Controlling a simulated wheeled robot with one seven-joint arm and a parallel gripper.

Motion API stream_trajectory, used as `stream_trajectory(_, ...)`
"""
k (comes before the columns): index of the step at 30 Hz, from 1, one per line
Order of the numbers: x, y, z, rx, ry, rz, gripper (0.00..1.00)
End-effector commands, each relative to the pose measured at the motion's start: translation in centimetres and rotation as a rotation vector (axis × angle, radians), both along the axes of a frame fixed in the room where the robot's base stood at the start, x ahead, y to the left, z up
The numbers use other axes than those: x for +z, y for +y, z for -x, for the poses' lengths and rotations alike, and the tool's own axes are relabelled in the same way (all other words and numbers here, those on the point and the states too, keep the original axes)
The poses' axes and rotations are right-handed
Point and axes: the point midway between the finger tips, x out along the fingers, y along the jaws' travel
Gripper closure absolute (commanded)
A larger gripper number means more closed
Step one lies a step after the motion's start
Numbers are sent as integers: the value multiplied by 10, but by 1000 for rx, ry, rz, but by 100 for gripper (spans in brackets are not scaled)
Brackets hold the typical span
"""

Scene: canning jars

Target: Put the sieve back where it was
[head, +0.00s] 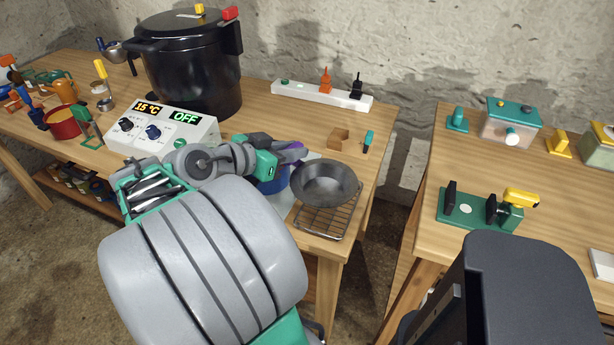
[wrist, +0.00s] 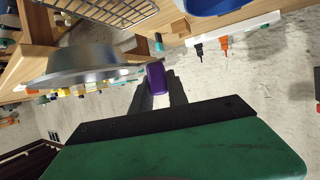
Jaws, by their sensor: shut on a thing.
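The sieve, a round grey metal bowl (head: 325,184) with a purple handle (head: 293,149), is over the wire rack (head: 322,219) at the table's front right corner. My gripper (head: 285,157) is shut on the purple handle, with the bowl to its right. In the wrist view the handle (wrist: 156,78) sits between the dark fingers of my gripper (wrist: 158,92), and the bowl (wrist: 88,66) shows side-on. The rack (wrist: 110,10) appears apart from the bowl there. My arm hides part of the table left of the rack.
A blue pot (head: 274,183) stands beside the rack, partly behind my gripper. A control box (head: 160,130) and a large black pot (head: 193,70) are farther left. A small wooden block (head: 339,138) and a power strip (head: 322,95) lie behind. A gap separates the right table (head: 570,215).

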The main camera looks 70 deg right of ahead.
Motion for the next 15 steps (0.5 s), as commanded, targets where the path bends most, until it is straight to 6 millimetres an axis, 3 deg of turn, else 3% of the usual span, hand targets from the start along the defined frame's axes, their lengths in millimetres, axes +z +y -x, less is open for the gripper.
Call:
stream_trajectory(1,-5,-14,5,-9,4,-2,100)
stream_trajectory(6,-42,-45,7,-2,5,-2,100)
stream_trajectory(15,-78,-65,8,3,4,-4,100)
